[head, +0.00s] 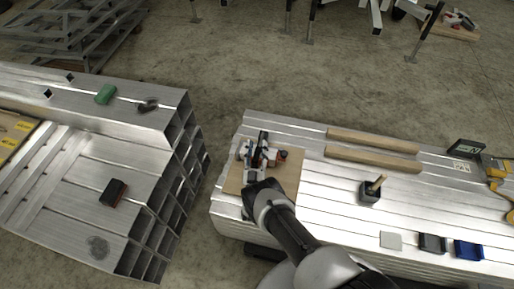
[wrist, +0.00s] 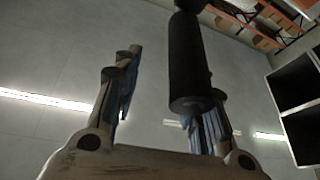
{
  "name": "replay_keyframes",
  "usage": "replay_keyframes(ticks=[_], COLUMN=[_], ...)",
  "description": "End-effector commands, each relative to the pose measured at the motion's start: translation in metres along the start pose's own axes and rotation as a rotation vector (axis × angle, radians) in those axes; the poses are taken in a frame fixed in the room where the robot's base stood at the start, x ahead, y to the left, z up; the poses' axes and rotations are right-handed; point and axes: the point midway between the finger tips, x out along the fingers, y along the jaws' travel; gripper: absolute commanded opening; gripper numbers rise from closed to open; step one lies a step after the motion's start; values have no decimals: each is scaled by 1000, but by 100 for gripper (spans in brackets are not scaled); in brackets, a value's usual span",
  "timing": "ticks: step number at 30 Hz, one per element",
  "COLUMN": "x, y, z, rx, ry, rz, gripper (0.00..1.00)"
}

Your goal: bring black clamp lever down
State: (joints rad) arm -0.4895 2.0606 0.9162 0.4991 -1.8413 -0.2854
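A wooden board (head: 288,188) lies on the left end of the right aluminium stack and carries a small metal clamp with red parts (head: 272,157). A black upright piece at its back looks like the black clamp lever (head: 263,138). In the wrist view the lever's black cylindrical grip (wrist: 188,60) hangs into view from the top, in front of the right finger. My gripper (wrist: 170,78) is open, its fingers apart on either side of the picture's middle. I cannot tell whether the grip touches the right finger. In the head view my arm hides part of the board.
Two wooden bars (head: 372,150) lie right of the board. A black box with a wooden-handled tool (head: 370,192) stands farther right, with grey and blue pieces (head: 468,249) near the front edge. A gap separates this stack from the left aluminium stack (head: 75,170).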

Motion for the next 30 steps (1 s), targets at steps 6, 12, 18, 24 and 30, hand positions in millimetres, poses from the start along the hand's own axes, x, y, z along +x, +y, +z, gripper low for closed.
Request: replay_keyframes(ticks=[6, 12, 18, 24, 30], x=[0, 3, 12, 26, 37], y=[0, 1, 4, 11, 16], z=[0, -4, -25, -56, -80], rx=[0, 1, 0, 0, 1], ry=[1, 1, 2, 1, 1], rz=[1, 1, 1, 1, 1], gripper=[41, 41, 41, 41, 41])
